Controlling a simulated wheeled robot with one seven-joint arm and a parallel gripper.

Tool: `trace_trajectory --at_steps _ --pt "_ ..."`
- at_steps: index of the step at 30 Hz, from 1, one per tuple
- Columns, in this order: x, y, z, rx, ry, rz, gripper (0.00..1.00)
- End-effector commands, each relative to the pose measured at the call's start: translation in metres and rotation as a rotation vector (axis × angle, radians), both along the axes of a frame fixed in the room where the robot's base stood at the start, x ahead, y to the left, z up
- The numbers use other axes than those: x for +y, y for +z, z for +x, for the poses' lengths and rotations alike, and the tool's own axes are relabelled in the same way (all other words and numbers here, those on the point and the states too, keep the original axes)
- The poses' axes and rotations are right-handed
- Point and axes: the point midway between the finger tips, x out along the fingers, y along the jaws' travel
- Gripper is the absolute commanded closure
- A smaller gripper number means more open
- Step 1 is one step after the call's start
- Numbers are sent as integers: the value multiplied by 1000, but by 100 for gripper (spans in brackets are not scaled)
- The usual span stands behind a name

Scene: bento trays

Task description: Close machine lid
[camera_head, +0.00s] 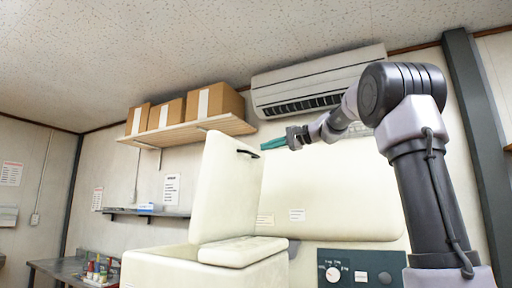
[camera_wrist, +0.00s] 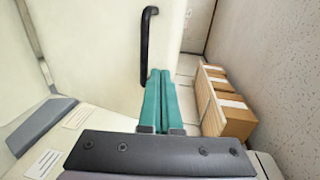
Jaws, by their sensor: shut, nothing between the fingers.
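The machine lid (camera_head: 222,190) is a cream panel standing upright, open, on the cream machine body (camera_head: 160,270) in the head view. A black handle (camera_head: 247,153) is fixed near its top right edge. My gripper (camera_head: 264,146) has teal fingers and is just right of the handle, at about its height. In the wrist view the lid (camera_wrist: 105,40) fills the upper middle, with the handle (camera_wrist: 146,45) standing vertical. My gripper (camera_wrist: 159,75) is shut and empty there, its tips close to the handle's lower end. I cannot tell whether they touch.
A wooden shelf (camera_head: 190,132) with cardboard boxes (camera_head: 215,102) is on the wall behind the lid. An air conditioner (camera_head: 300,84) hangs above. A dark control panel (camera_head: 350,270) is at the lower right. A side table (camera_head: 50,267) with small bottles stands at the left.

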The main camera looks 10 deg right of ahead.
Motion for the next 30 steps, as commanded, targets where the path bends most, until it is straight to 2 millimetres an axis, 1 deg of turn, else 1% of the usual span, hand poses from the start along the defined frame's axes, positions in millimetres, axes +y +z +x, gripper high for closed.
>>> trace_trajectory --at_steps 1,3,9,13,25,30 --pt "9 -2 6 1 3 -1 100" --pt "18 1 12 -1 2 -2 100" --pt "34 5 24 -1 1 -2 100" --pt "37 5 27 1 0 -1 100" --pt "39 6 28 3 0 -6 100" --pt "47 10 33 23 1 -34 100"
